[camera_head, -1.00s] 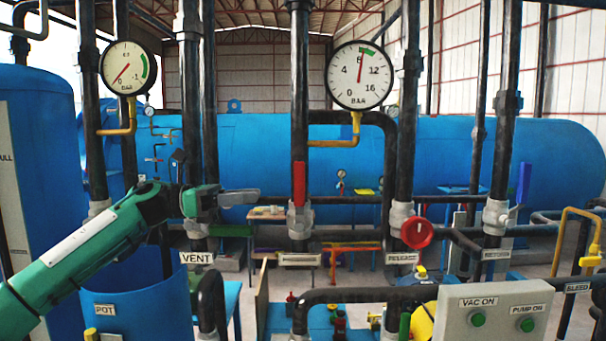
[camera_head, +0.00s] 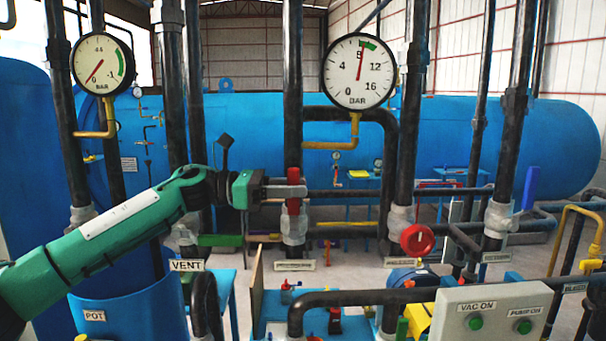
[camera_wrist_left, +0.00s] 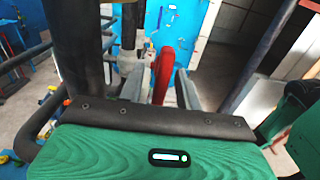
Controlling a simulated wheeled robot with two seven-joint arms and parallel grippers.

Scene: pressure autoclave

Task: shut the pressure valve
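The pressure valve's red lever (camera_head: 293,207) stands upright on the front of a grey valve body (camera_head: 294,232) on the middle black pipe, above a small label too blurred to read surely. My left gripper (camera_head: 292,191) reaches it from the left, with its grey fingers level across the lever's middle. In the left wrist view the red lever (camera_wrist_left: 164,72) stands between the two fingers, and a narrow gap seems to show beside it. The fingers look open around it, not clamped. My right gripper is in neither view.
A red round handwheel (camera_head: 418,239) sits on the pipe to the right, and a blue lever (camera_head: 530,187) farther right. The large gauge (camera_head: 359,71) reads about 8 bar. A grey button box (camera_head: 492,312) stands at the lower right. Vertical black pipes crowd the arm.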

